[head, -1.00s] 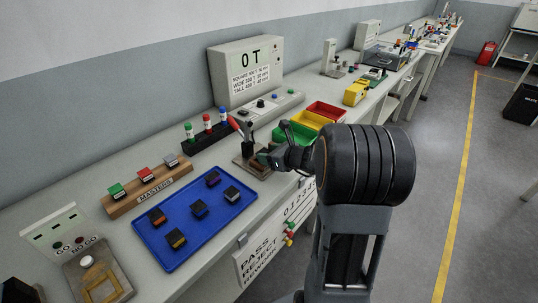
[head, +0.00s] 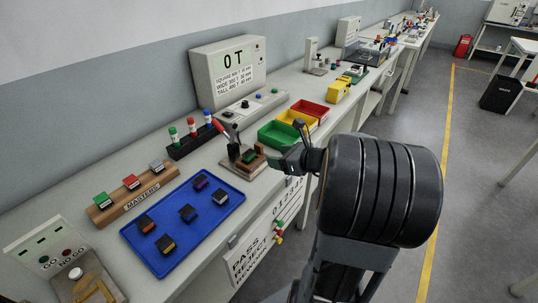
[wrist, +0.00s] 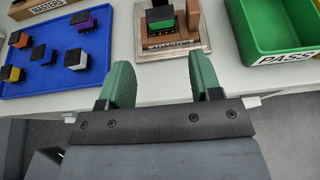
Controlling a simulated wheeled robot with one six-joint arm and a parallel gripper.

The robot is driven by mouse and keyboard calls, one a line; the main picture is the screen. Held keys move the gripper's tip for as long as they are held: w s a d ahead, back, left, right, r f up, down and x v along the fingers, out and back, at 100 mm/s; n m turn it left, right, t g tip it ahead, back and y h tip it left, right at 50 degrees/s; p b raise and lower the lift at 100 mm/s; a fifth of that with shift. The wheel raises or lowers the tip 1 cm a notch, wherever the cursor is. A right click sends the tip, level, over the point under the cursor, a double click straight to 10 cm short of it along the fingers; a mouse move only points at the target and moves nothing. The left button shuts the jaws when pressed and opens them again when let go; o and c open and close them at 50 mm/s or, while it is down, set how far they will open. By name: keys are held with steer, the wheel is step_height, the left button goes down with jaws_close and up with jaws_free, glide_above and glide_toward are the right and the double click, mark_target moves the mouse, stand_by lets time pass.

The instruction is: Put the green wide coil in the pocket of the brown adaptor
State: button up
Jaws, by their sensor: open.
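The green wide coil (wrist: 160,18), a black block with a green face, sits upright on the brown adaptor (wrist: 150,46) in the wrist view. A brown wooden block stands close on its right. In the head view the coil (head: 249,156) shows dark and green on the adaptor (head: 232,168). The pocket is covered by the coil, so I cannot tell how deep it sits. My gripper (wrist: 163,82) is open and empty, its green fingers apart, on the near side of the adaptor and clear of it. In the head view my gripper (head: 283,160) is right of the adaptor.
A blue tray (head: 215,220) with several coloured blocks lies left of the adaptor. The masters rack (head: 138,196) stands behind the tray. Green (head: 276,140), yellow and red bins are to the right. A red-handled tool (head: 220,128) stands close behind the adaptor.

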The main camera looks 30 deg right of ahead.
steer(key=s+a+f+n+g+h, duration=0.1)
steer(key=s+a+n+g, duration=0.3)
steer(key=n, duration=1.1)
steer(key=s+a+f+n+g+h, duration=0.1)
steer(key=s+a+n+g+h, duration=0.3)
steer(key=s+a+n, duration=0.5)
steer(key=a+n+g, duration=0.1)
steer(key=a+n, duration=0.1)
steer(key=n, duration=0.5)
steer(key=shift+f+h, duration=0.15)
steer(key=shift+h, duration=0.15)
step_height(320, 180, up, 8)
steer(key=p, duration=0.7)
steer(key=shift+r, duration=0.25)
